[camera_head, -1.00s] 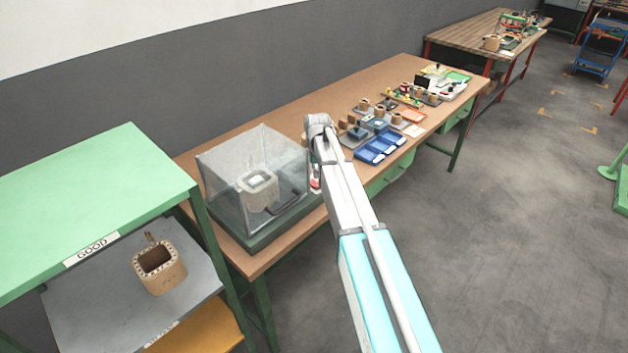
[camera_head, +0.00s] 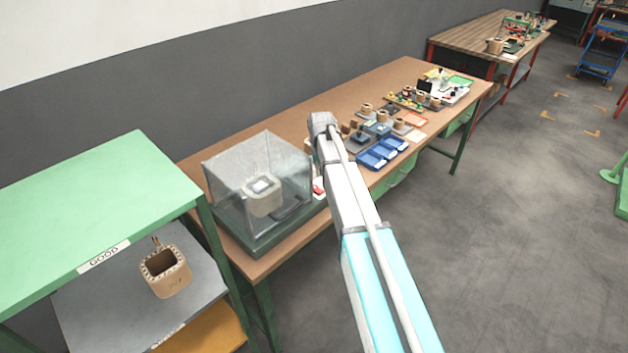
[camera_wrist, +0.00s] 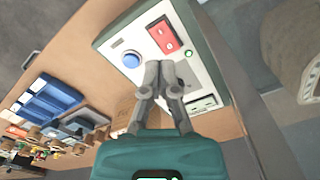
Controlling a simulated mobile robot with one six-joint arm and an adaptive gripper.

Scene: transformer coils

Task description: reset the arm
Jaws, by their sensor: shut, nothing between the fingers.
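My arm reaches from the bottom of the head view over the long brown workbench (camera_head: 300,122). Its wrist end shows there beside the clear box, but the fingers are hidden. In the wrist view, my gripper (camera_wrist: 163,76) is shut and empty, its two fingertips close together. It is in front of a light control panel (camera_wrist: 118,32) with a round blue button (camera_wrist: 132,60) and a red switch (camera_wrist: 164,34). I cannot tell whether the fingertips touch the panel.
A clear box (camera_head: 225,180) with a coil (camera_head: 262,203) inside stands left of my arm. Another coil (camera_head: 176,284) sits on the grey shelf under the green top (camera_head: 90,205). Blue trays (camera_head: 372,160) and parts lie to the right. The floor at right is largely clear.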

